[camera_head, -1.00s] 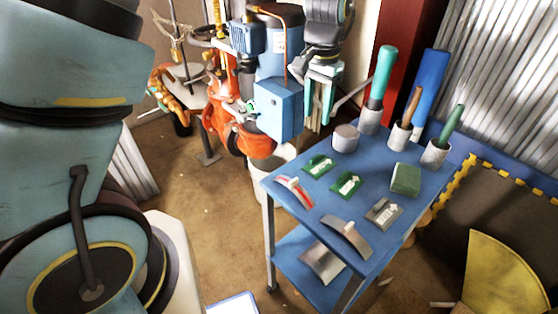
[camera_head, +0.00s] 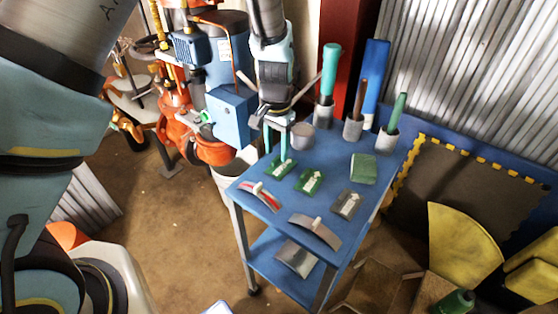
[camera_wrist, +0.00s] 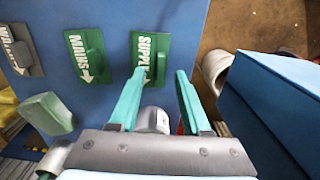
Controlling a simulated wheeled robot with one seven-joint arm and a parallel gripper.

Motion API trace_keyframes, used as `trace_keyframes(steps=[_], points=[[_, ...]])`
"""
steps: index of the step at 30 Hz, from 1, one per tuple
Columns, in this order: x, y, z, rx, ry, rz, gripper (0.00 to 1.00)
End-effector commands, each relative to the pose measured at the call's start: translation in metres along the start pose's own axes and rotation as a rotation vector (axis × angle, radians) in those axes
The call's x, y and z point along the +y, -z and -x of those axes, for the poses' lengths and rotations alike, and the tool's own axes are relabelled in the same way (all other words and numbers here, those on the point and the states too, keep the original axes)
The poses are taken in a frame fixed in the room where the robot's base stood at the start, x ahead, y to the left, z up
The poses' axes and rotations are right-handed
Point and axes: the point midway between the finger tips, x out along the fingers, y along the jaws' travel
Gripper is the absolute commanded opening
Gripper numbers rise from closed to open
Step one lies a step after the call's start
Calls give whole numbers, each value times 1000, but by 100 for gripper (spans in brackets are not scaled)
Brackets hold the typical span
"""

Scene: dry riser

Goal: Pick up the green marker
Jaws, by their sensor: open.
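Two green marker plates with white arrows and raised handles lie on the blue table. The one nearer my gripper (camera_head: 281,167) reads "SUPPLY" in the wrist view (camera_wrist: 146,46). The other green plate (camera_head: 309,181) reads "MAINS" in the wrist view (camera_wrist: 88,54). My gripper (camera_head: 276,150) is open and empty, its teal fingers pointing down just behind the "SUPPLY" plate. In the wrist view, the fingertips (camera_wrist: 160,73) reach toward that plate, the left one overlapping its lower edge in the picture. Whether they touch it cannot be told.
The blue table (camera_head: 243,189) also holds a grey plate (camera_head: 345,204), a red-striped piece (camera_head: 261,195), a curved grey piece (camera_head: 316,231), a green block (camera_head: 363,168), a grey cylinder (camera_head: 302,136) and holders with upright rods. A blue box (camera_head: 230,114) stands close left of my gripper.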

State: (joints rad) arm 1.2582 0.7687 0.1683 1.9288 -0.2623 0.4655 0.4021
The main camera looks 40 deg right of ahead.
Motion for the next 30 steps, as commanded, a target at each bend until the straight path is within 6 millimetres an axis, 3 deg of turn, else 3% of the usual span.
trace_keyframes(steps=[6,13,26,30], points=[[0,0,-19,-1,0,1,48],[0,0,-21,1,0,0,48],[0,0,-20,1,0,0,0],[0,0,-20,1,0,0,0]])
